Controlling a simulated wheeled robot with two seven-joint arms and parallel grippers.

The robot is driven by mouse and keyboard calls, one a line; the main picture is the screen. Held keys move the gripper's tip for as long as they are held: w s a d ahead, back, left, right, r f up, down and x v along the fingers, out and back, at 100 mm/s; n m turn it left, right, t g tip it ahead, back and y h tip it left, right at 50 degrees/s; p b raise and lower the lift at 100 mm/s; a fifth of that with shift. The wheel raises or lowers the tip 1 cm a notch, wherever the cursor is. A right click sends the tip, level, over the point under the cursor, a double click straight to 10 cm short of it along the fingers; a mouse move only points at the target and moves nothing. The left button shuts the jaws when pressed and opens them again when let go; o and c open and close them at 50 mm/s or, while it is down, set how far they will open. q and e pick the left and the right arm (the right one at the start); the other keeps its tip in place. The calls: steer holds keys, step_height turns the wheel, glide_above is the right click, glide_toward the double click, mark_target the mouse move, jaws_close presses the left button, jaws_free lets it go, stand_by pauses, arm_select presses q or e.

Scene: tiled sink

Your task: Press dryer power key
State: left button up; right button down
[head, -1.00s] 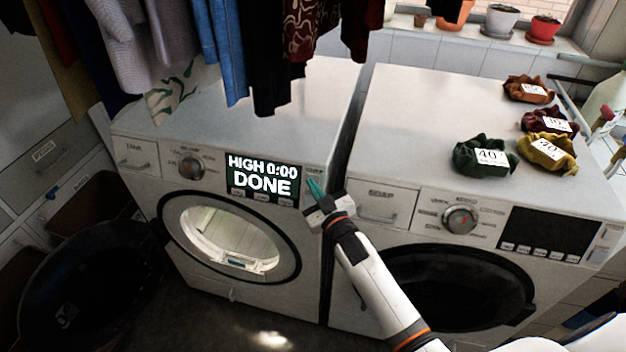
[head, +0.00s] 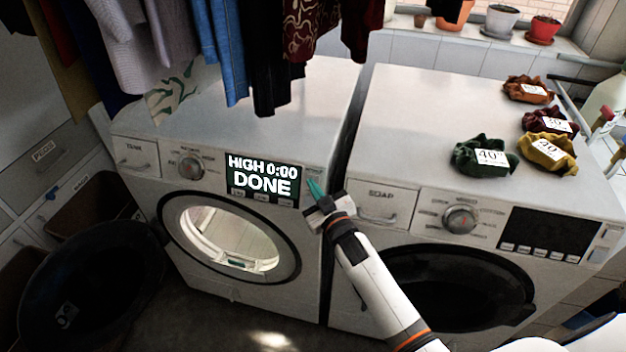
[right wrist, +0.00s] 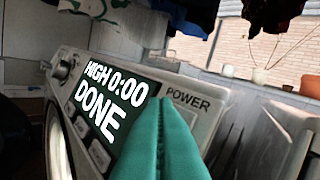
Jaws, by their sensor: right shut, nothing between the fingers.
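The dryer (head: 255,125) is the white machine on the left, with its round door opening lit. Its display (head: 263,180) is lit and reads "HIGH 0:00 DONE"; it also shows in the right wrist view (right wrist: 108,105). The "POWER" label (right wrist: 188,101) is right of the display in the right wrist view. The key itself is hidden behind my fingers. My right gripper (head: 314,187) is shut and empty, its teal fingertips (right wrist: 160,105) at the panel's right end beside the display. I cannot tell whether the tips touch the panel. My left gripper is not in view.
A second white machine (head: 440,110) stands close on the right, with several labelled cloth bundles on top, such as a green one (head: 484,156). Clothes (head: 225,50) hang above the dryer. A dark basket (head: 85,285) stands at lower left. Pots line the sill.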

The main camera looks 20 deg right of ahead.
stand_by(0.6)
steer(key=shift+w+d+f, duration=0.15)
steer(key=shift+w+d, duration=0.1)
steer(key=shift+w, duration=0.15)
stand_by(0.4)
steer(key=shift+s+a, duration=0.3)
steer(key=shift+s, duration=0.15)
steer(key=shift+r, duration=0.2)
steer(key=s+a+p, duration=0.1)
steer(key=s+a+r+p, duration=0.1)
steer(key=s, duration=0.1)
steer(key=s+a+r+p, duration=0.1)
steer(key=p, duration=0.1)
steer(key=shift+s, duration=0.35)
